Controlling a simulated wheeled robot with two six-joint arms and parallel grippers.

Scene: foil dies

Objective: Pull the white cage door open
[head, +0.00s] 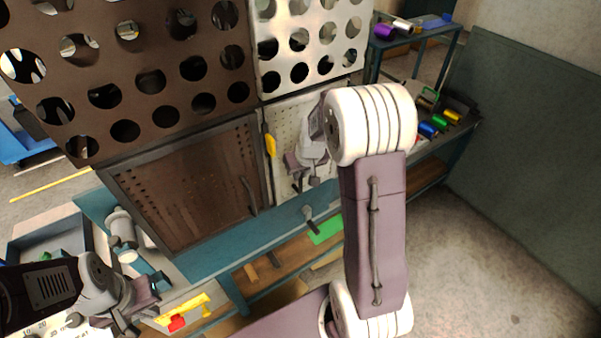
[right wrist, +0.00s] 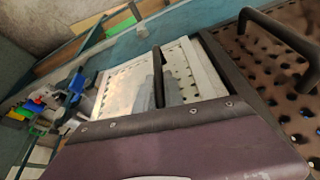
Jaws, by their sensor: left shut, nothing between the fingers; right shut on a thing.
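The white cage door (head: 285,122) is a pale perforated panel right of the brown perforated door (head: 190,185). It also shows in the right wrist view (right wrist: 120,85), with a dark bar handle (right wrist: 158,78) standing on it. My right gripper (head: 305,184) is at the lower part of the white door, shut on what appears to be this handle; the grip itself is partly hidden by my arm and gripper body. The door looks about flush with its frame; a small gap cannot be ruled out. My left gripper (head: 130,322) is shut and empty at lower left, away from the doors.
A yellow tag (head: 270,145) hangs at the seam between the doors. Perforated brown and white panels rise above. The teal bench (head: 200,262) carries a grey cylindrical device (head: 122,228) at left. A yellow and red tool (head: 183,312) lies near my left gripper. Floor is free at right.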

